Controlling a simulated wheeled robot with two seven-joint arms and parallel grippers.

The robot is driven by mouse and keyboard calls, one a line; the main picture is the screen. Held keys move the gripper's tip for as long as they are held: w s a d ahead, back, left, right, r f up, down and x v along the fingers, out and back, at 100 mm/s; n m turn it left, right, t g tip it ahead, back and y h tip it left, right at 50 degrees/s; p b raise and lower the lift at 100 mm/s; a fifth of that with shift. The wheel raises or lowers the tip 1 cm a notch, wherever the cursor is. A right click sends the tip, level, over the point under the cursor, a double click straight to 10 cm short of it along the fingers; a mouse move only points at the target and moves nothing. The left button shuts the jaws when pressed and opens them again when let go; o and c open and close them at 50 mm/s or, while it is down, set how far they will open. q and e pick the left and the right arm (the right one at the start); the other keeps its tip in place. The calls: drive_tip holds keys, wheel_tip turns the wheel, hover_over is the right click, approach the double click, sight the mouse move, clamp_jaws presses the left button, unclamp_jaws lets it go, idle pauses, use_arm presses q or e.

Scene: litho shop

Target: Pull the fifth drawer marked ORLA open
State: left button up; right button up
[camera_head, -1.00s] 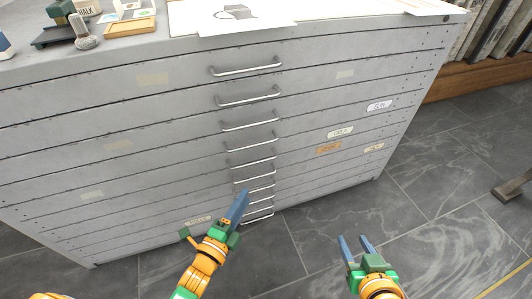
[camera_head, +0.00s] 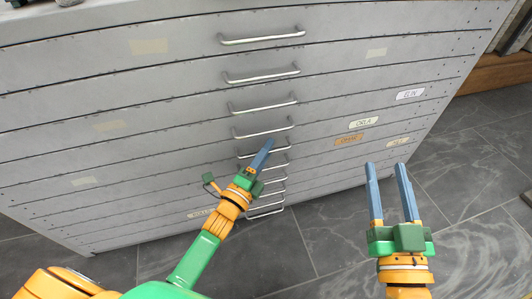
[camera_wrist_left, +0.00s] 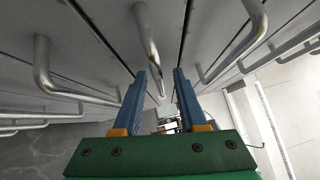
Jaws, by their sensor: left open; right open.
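The grey cabinet's ORLA label (camera_head: 363,123) sits on the right part of a drawer front, apparently level with the fifth handle (camera_head: 282,149) from the top. My left gripper (camera_head: 268,144) is at that handle, partly covering it in the head view. In the left wrist view its open fingers (camera_wrist_left: 158,76) stand either side of a metal handle bar (camera_wrist_left: 148,38), which runs towards the gap between the tips. Contact cannot be told. The drawer fronts look flush. My right gripper (camera_head: 387,166) is open and empty, right of the handles over the floor.
Other handles stand above (camera_head: 263,132) and below (camera_head: 268,178) in the same column, closely spaced. An ELIN label (camera_head: 410,95) and an orange label (camera_head: 350,140) are nearby.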

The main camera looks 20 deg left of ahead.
use_arm(q)
clamp_jaws()
idle(1.4)
